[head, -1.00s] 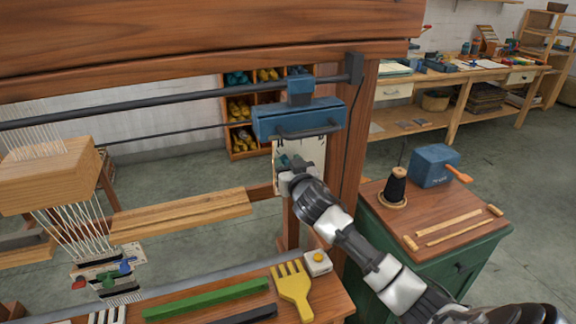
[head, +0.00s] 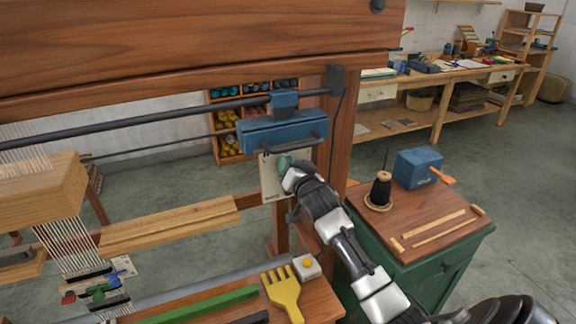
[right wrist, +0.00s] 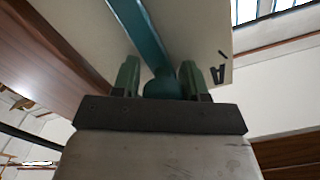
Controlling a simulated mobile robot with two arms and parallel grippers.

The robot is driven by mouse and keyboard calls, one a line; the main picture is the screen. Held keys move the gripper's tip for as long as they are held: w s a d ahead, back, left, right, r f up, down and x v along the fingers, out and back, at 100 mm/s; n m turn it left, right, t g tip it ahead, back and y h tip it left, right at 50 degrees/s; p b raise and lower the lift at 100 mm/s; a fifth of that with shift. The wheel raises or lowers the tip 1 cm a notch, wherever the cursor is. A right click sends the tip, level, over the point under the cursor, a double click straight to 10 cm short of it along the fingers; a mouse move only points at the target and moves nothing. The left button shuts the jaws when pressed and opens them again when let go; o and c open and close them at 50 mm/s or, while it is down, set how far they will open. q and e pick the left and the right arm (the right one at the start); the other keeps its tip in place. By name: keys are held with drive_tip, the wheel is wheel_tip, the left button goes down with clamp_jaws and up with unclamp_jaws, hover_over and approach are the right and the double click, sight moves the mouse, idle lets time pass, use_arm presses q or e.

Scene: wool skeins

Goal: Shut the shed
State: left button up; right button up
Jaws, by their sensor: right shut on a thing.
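A cream plate (head: 271,183) hangs under the blue housing (head: 265,133) on the loom's right post. A teal lever (head: 285,161) is on this plate. My right gripper (head: 288,177) is shut on the lever's end, in front of the plate's middle. In the right wrist view the gripper's green fingers (right wrist: 160,78) sit on both sides of the teal lever (right wrist: 146,38). The plate (right wrist: 205,42) there bears a dark letter A and a short mark. White warp threads (head: 66,248) run below the wooden block (head: 40,187) at the left. My left gripper is not in view.
A bench with a green bar (head: 200,305), a yellow comb (head: 283,293) and a small box with a yellow button (head: 306,267) lies below my right arm. A green cabinet (head: 425,225) with a black spool (head: 380,190) and a blue box (head: 418,169) stands right of it.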

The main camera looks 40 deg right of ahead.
drive_tip(key=shift+a+f, duration=0.2)
drive_tip(key=shift+f, duration=0.1)
drive_tip(key=o, duration=1)
drive_tip(key=shift+o, duration=0.7)
drive_tip(key=shift+a+r, duration=0.1)
drive_tip(key=shift+a, duration=0.05)
drive_tip(key=shift+w+r, duration=0.1)
drive_tip(key=shift+d, duration=0.2)
drive_tip(key=b+v, duration=0.1)
drive_tip(key=v, duration=1)
drive_tip(key=shift+b, duration=0.35)
